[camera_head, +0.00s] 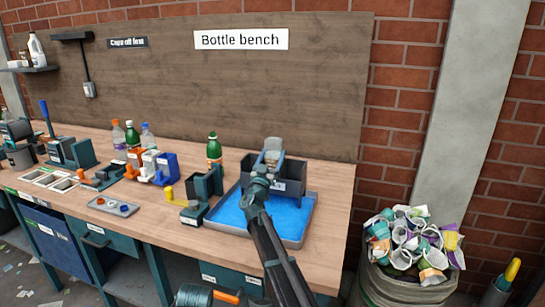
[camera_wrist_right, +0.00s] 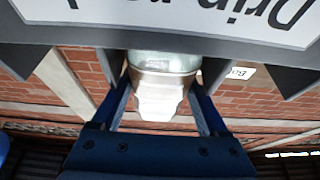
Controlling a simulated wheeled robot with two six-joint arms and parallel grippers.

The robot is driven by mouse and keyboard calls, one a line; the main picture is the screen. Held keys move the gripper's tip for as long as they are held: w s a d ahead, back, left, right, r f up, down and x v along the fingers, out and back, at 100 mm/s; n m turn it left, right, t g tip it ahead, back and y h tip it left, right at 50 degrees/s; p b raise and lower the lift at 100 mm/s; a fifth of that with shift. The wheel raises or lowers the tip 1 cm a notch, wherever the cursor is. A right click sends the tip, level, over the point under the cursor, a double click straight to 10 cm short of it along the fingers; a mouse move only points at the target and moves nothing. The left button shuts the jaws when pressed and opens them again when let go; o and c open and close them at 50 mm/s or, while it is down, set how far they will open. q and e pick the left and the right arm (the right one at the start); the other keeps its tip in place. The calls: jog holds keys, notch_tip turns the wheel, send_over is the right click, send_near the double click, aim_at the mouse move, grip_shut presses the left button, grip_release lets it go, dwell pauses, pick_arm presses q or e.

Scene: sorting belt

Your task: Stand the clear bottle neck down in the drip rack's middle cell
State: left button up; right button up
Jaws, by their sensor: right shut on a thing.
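The clear bottle (camera_head: 272,144) is between the fingers of my right gripper (camera_head: 268,165) at the drip rack. The right wrist view shows it, pale and see-through (camera_wrist_right: 162,80), between the two blue fingers (camera_wrist_right: 162,110). Part of it is hidden behind the rack's labelled wall (camera_wrist_right: 150,22). The dark grey drip rack (camera_head: 294,172) stands at the back of a blue-floored tray (camera_head: 311,218). My gripper and arm cover part of the rack, and I cannot tell which cell the bottle is over or in.
A green bottle (camera_head: 213,147) stands left of the rack near a dark holder (camera_head: 205,184). Several more bottles (camera_head: 133,136) and coloured fixtures (camera_head: 151,165) are further left. A full waste bin (camera_head: 412,282) is on the floor at right.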

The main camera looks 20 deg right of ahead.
jog(key=o, duration=1.3)
jog(key=shift+o, duration=0.2)
jog(key=b+v, duration=0.3)
jog(key=v, duration=0.4)
jog(key=shift+s+a, duration=0.1)
jog(key=shift+s, duration=0.15)
